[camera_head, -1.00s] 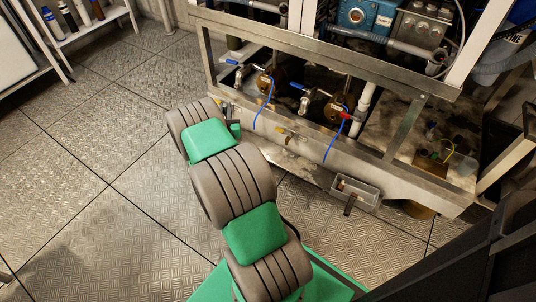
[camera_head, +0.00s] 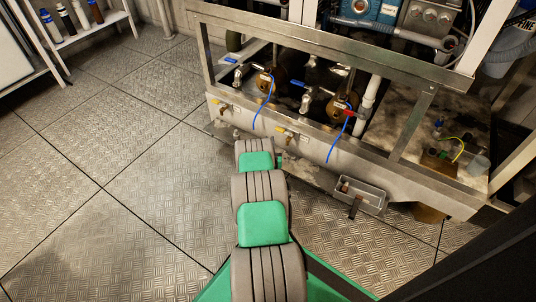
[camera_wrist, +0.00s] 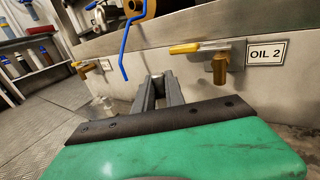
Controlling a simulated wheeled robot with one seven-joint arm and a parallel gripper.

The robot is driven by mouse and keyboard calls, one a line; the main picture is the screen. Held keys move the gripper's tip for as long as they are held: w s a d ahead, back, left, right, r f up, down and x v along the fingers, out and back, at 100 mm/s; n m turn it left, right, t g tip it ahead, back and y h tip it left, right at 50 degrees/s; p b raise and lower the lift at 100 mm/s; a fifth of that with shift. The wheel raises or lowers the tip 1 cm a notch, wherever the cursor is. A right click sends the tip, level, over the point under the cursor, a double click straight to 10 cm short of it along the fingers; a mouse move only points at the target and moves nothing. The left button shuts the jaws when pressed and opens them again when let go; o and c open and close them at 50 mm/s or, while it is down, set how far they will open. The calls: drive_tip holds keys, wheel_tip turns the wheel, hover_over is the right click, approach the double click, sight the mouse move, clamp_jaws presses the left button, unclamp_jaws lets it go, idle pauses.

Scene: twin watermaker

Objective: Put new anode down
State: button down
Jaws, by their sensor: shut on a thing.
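My gripper (camera_wrist: 160,92) reaches forward in the wrist view, its grey fingers close together and shut. The new anode between them is too small or hidden to make out. In the head view my arm hides most of the gripper, which is low in front of the steel frame's lower rail. A small grey open tray (camera_head: 360,196) hangs on the front of the frame, to the right of my arm. A dark thing (camera_head: 354,207) stands up at its front edge; I cannot tell what it is.
Blue-handled valves and a hanging blue cable (camera_head: 264,105) are above. A shelf with bottles (camera_head: 75,20) stands far left. The floor on the left is clear.

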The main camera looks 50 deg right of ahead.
drive_tip(key=f, duration=0.1)
drive_tip(key=w+d+f+b, duration=0.1)
drive_tip(key=w+d+f, duration=0.1)
drive_tip(key=f, duration=0.1)
drive_tip(key=shift+b, duration=0.35)
drive_tip(key=f+b, duration=0.1)
drive_tip(key=f, duration=0.2)
drive_tip(key=shift+w+d+f+b, duration=0.2)
drive_tip(key=shift+b, duration=0.15)
drive_tip(key=shift+r, duration=0.15)
drive_tip(key=shift+f, duration=0.25)
drive_tip(key=c, duration=1.4)
unclamp_jaws()
